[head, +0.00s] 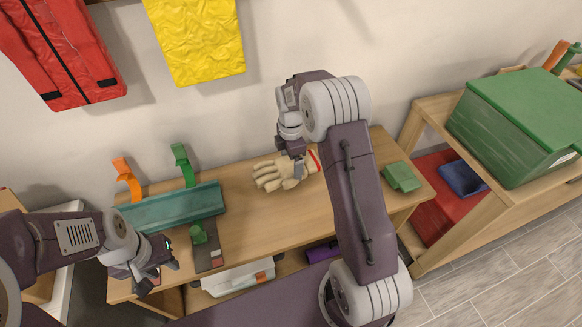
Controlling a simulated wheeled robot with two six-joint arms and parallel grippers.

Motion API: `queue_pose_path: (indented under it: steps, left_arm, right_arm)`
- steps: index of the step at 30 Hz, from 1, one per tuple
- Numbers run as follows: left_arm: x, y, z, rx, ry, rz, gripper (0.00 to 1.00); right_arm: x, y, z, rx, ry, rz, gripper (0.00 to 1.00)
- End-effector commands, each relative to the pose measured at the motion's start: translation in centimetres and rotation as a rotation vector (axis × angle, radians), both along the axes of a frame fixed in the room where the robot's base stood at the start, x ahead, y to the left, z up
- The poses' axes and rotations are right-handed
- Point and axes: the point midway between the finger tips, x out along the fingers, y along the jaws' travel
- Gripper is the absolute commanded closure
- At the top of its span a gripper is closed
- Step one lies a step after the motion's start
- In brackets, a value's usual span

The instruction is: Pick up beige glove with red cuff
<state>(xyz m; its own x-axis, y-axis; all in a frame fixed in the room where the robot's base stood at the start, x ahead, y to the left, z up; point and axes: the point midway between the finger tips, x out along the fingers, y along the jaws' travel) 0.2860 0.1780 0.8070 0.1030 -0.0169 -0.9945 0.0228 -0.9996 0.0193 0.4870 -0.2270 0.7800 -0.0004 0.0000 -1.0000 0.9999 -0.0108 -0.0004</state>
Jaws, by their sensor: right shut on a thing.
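The beige glove (268,175) with a red cuff (314,158) lies on the wooden table, toward its back right. Its fingers point left. My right gripper (298,170) reaches down over the glove and is shut on it near the cuff. My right arm hides part of the cuff end. I cannot tell whether the glove is clear of the tabletop. My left gripper (160,277) is at the table's front left corner, away from the glove. Its fingers appear apart, with nothing seen between them.
A teal tray (172,209) stands on the table (250,225) at left, with orange (127,178) and green (183,163) upright pieces behind it. A green block (401,177) sits at the right end. A wooden shelf with a green box (515,125) stands at right.

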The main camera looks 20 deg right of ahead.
Motion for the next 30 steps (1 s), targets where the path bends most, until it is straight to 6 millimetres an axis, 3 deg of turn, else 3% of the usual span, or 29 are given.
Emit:
queue_pose_path:
  steps: [9, 15, 21, 30]
  left_arm:
    - [0.0, 0.0, 0.9, 0.0, 0.0, 0.0, 0.64]
    - [0.0, 0.0, 1.2, 0.0, 0.0, 0.0, 0.64]
    - [0.0, 0.0, 1.3, 0.0, 0.0, 0.0, 0.64]
    - [0.0, 0.0, 1.2, 0.0, 0.0, 0.0, 0.64]
  right_arm:
    - [-6.3, -3.1, 4.8, 0.0, -0.003, -0.003, 0.52]
    - [-9.5, -4.6, 6.8, -0.001, -0.002, -0.002, 0.52]
    - [-10.5, -5.0, 7.4, 0.0, 0.0, 0.0, 0.52]
    - [-10.5, -5.0, 7.4, 0.0, 0.0, 0.0, 0.52]
